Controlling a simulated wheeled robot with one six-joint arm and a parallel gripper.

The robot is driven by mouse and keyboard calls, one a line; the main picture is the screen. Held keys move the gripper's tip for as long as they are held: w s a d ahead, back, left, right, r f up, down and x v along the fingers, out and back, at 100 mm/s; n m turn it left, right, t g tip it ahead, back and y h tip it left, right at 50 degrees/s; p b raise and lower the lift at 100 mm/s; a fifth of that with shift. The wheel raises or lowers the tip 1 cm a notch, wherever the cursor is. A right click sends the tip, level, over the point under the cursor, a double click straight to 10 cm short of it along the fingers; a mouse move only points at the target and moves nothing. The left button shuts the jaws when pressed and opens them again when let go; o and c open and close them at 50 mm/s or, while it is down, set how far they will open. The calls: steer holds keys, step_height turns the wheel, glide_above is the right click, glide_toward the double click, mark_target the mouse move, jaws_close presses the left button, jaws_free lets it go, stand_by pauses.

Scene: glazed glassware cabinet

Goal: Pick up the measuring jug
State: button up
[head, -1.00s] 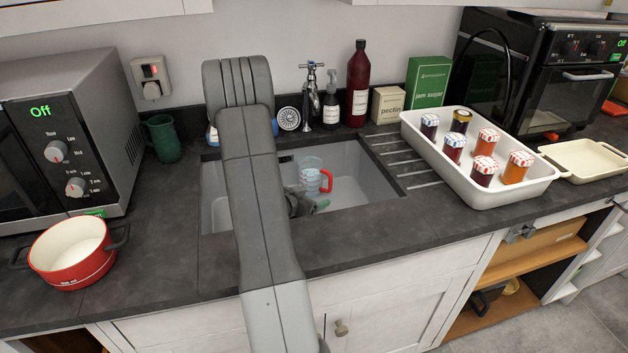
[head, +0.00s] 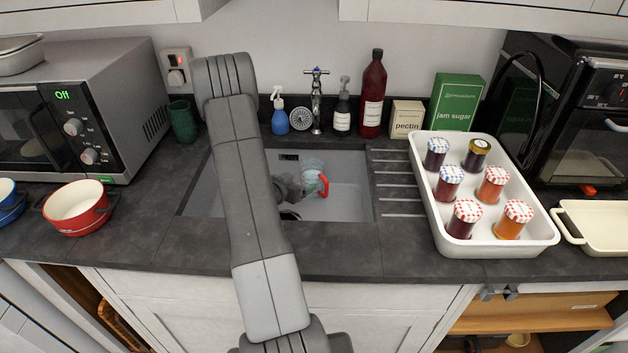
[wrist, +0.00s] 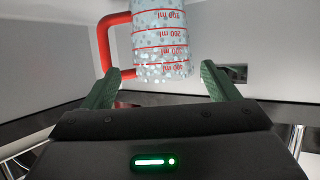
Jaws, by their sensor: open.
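The measuring jug (head: 312,174) is in the sink (head: 350,200), a clear vessel with a red handle. In the wrist view the jug (wrist: 161,45) shows red graduation lines and a red handle on the left, with droplets on its wall. My gripper (wrist: 160,80) is open, its two green fingers spread to either side of the jug's near end. I cannot tell whether either finger touches it. In the head view my arm covers the left part of the sink, and the gripper is mostly hidden.
The sink walls close in around my gripper. A tap (head: 316,100), spray bottle (head: 279,112), soap bottle (head: 342,108) and dark red bottle (head: 373,95) stand behind it. A white tray (head: 500,245) of jars stands right, a red pot (head: 78,208) left.

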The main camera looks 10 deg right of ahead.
mark_target(303, 177)
steer(key=p+x, duration=0.2)
steer(key=x, duration=0.5)
steer(key=shift+w+d+f, duration=0.1)
steer(key=shift+f, duration=0.15)
steer(key=c, duration=0.9)
steer(key=shift+o, duration=0.2)
steer(key=shift+a+r, duration=0.15)
steer(key=shift+a, duration=0.05)
steer(key=shift+a+r+b, duration=0.3)
steer(key=shift+a+r, duration=0.25)
steer(key=a+r, duration=0.3)
steer(key=a, duration=0.3)
steer(key=s+a+r+b, duration=0.1)
steer(key=a+r, duration=0.2)
steer(key=a, duration=0.3)
steer(key=shift+s+a+r, duration=0.2)
steer(key=shift+s+r, duration=0.1)
